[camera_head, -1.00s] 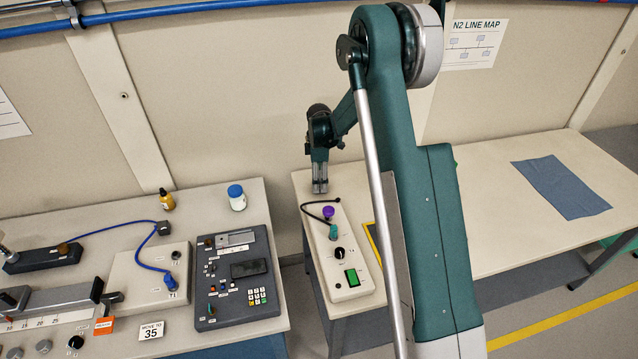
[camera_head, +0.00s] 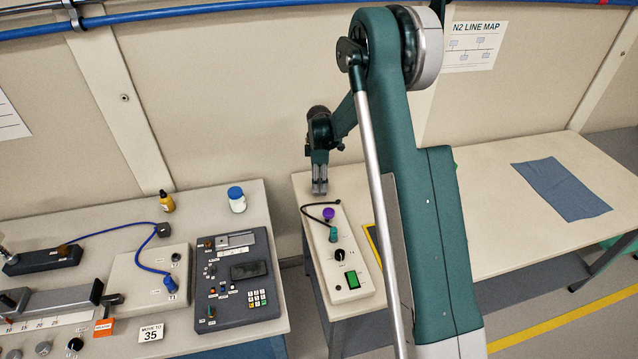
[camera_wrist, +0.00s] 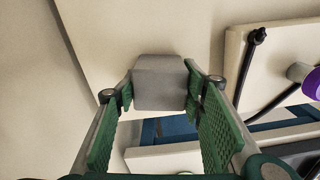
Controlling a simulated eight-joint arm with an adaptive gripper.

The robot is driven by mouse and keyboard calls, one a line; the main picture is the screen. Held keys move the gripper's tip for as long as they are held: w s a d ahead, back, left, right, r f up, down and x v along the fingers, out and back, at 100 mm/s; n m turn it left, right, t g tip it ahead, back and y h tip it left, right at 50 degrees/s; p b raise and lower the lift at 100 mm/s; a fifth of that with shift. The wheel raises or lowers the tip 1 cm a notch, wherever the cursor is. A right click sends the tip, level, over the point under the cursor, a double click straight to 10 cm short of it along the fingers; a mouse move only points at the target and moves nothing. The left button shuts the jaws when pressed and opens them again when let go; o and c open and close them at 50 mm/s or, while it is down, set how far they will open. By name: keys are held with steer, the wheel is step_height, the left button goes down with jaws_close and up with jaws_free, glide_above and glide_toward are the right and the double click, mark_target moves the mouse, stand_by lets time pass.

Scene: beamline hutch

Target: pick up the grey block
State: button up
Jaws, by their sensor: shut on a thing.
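The grey block (camera_wrist: 160,82) sits between the two fingertips in the wrist view. My gripper (camera_wrist: 163,92) is shut on it, with the green-lined fingers on either side. In the head view my gripper (camera_head: 319,188) points down at the back left corner of the right-hand table. The block cannot be made out there. I cannot tell whether the block touches the tabletop.
A cream control box (camera_head: 343,255) with a purple knob (camera_head: 328,214) and a black cable (camera_head: 318,206) is close by my gripper. A gap separates this table from the left bench with its dark panel (camera_head: 236,279). A blue cloth (camera_head: 563,189) lies on the right.

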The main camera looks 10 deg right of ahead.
steer(key=shift+r, duration=0.15)
steer(key=shift+r, duration=4.85)
